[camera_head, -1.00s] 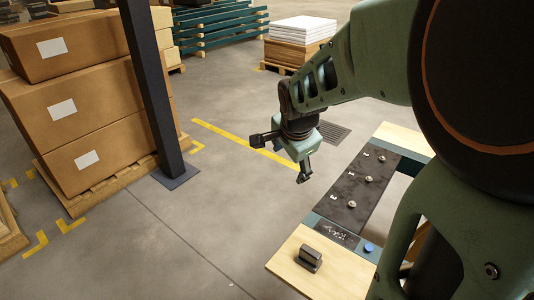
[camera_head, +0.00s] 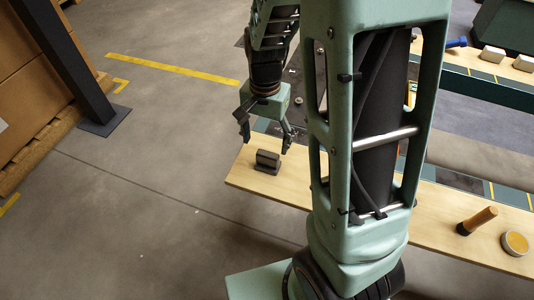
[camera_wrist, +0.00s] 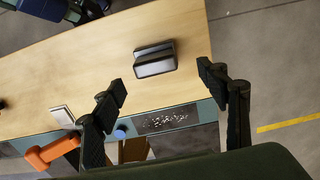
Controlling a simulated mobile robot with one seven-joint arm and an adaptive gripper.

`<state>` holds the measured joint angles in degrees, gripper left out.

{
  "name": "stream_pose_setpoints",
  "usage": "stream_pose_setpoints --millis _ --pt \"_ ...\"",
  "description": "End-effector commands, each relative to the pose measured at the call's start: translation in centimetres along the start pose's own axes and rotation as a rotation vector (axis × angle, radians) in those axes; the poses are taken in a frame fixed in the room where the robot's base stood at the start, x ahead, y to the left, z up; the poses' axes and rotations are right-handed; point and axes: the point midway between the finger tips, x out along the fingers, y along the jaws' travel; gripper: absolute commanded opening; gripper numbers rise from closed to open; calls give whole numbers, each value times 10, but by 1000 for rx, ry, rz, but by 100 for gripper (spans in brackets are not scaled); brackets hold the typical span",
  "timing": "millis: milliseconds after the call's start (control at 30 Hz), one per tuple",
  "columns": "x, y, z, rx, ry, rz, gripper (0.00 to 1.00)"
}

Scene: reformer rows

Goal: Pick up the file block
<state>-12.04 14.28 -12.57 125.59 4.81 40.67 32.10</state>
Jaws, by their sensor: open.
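The file block (camera_head: 267,161) is a small dark block with a grooved top. It sits on the left end of the light wooden bench (camera_head: 240,180). In the wrist view the file block (camera_wrist: 155,59) lies beyond the fingertips, roughly between their lines. My gripper (camera_head: 265,140) is open and empty, pointing down above the bench near the block. The wrist view shows both fingers (camera_wrist: 163,86) spread wide, with bare wood between them. The gripper is not touching the block.
An orange tool (camera_wrist: 52,152), a pale block (camera_wrist: 62,116) and a blue knob (camera_wrist: 121,132) lie near the left finger. Open floor lies left of the bench.

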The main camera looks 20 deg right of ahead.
Motion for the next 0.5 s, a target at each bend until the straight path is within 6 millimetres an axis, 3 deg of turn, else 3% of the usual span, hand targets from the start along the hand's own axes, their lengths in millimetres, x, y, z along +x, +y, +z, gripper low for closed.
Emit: stream_pose_setpoints --millis 233,500 --pt "21 3 1 2 -1 2 67" --pt "59 7 2 3 0 1 67"
